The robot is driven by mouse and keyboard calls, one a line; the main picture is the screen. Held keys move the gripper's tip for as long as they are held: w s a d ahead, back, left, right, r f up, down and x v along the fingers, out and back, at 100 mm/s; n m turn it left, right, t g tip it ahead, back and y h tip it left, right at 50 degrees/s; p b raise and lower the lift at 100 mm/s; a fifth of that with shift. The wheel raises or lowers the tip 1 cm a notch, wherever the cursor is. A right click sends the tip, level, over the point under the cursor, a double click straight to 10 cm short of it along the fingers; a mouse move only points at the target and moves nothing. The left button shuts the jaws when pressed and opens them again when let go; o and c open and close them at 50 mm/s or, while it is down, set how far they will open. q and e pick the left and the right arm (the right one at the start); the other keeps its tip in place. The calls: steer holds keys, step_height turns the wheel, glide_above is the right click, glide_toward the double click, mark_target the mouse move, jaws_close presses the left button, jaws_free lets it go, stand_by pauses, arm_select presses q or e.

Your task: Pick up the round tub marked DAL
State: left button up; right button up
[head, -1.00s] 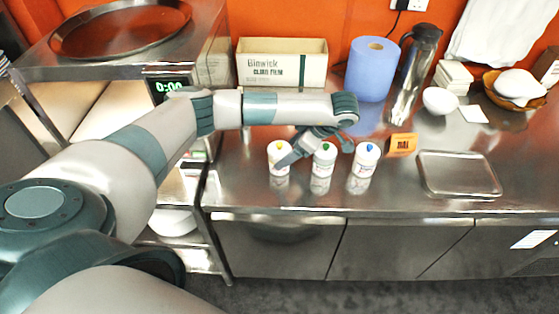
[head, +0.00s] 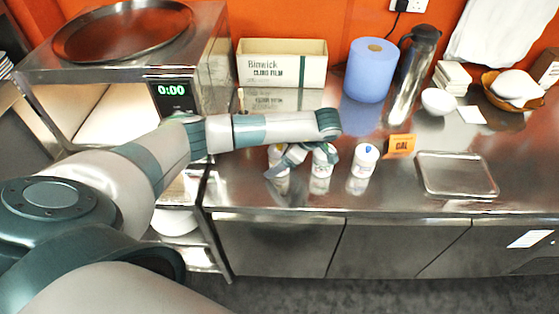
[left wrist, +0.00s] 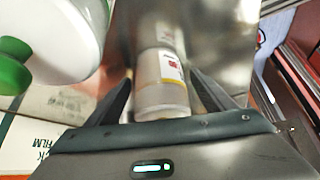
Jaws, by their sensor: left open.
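A cling film box (head: 282,62), blue paper roll (head: 371,70) and tall flask (head: 412,75) stand behind. A steel tray (head: 457,197) lies right of the card, and a white bowl (head: 439,101) stands farther back. An oven with a timer is left.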

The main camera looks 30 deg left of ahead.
arm_select(q)
steer(key=shift+c, duration=0.2)
steer(key=c, duration=1.3)
steer(key=shift+r, duration=0.1)
steer(key=shift+r+b, duration=0.5)
steer(key=shift+r, duration=4.45)
